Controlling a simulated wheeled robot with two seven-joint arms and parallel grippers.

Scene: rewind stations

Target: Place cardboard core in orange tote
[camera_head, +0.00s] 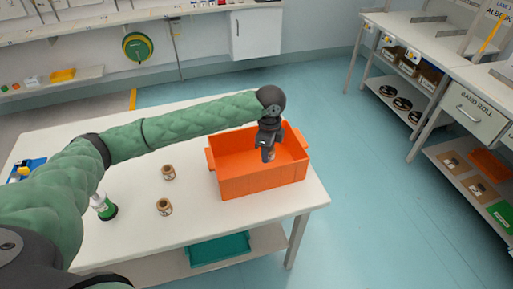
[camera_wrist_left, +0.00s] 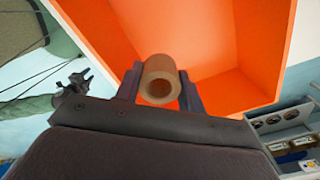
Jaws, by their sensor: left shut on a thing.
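The orange tote (camera_head: 243,185) stands on the right end of the white table. My left gripper (camera_head: 268,153) points down over the tote's opening. In the left wrist view, the left gripper (camera_wrist_left: 161,88) is shut on a brown cardboard core (camera_wrist_left: 160,70), with a finger on each side of it. The tote's orange inside (camera_wrist_left: 215,40) fills the view behind the core, and the core is held above its floor. In the head view the held core is mostly hidden by the gripper.
Two more brown cores (camera_head: 168,172) (camera_head: 164,207) stand on the white table (camera_head: 130,235) left of the tote. A teal tray (camera_head: 220,249) sits on the lower shelf.

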